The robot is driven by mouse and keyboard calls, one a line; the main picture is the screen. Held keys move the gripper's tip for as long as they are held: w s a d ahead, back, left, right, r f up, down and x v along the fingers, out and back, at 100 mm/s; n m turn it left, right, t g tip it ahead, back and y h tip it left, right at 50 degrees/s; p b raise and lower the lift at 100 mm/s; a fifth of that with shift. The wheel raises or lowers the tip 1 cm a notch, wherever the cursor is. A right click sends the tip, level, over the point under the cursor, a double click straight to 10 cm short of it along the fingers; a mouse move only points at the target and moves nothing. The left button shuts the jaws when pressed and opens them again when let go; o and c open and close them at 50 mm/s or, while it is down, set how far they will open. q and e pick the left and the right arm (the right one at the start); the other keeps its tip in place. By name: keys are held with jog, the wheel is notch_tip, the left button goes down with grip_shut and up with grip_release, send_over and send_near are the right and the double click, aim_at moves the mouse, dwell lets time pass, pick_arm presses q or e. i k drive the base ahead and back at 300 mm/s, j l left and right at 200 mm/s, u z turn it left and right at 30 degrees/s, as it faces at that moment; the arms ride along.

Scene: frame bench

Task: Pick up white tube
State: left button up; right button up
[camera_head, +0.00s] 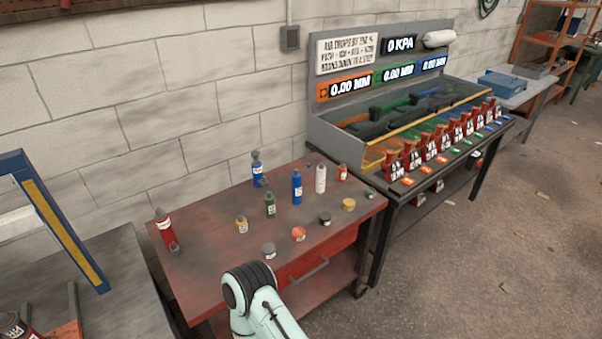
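A white upright tube-shaped container (320,179) stands on the red cart top (205,262), toward its back right. A blue bottle (297,187) stands just left of it, and a small red-orange bottle (342,172) stands to its right. Part of one of my arms, pale green with a dark cap, rises at the bottom centre in front of the cart. Neither gripper shows.
Several other bottles and small jars stand about the cart, including a red bottle (164,226) at the left and a yellow jar (348,204) at the right. A grey bench (345,139) with a row of red-and-white items adjoins at right. Open floor lies right.

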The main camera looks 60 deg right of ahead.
aim_at(321, 168)
jog(key=k+l+u, duration=0.2)
jog(key=l, duration=0.15)
jog(key=k+l+u, duration=0.4)
jog(key=l, duration=0.2)
jog(key=k+l+u, duration=0.15)
jog(key=k+l, duration=0.15)
jog(key=l, duration=0.15)
jog(key=k+l+u, duration=0.1)
jog(key=k+l, duration=0.15)
jog(key=l, duration=0.15)
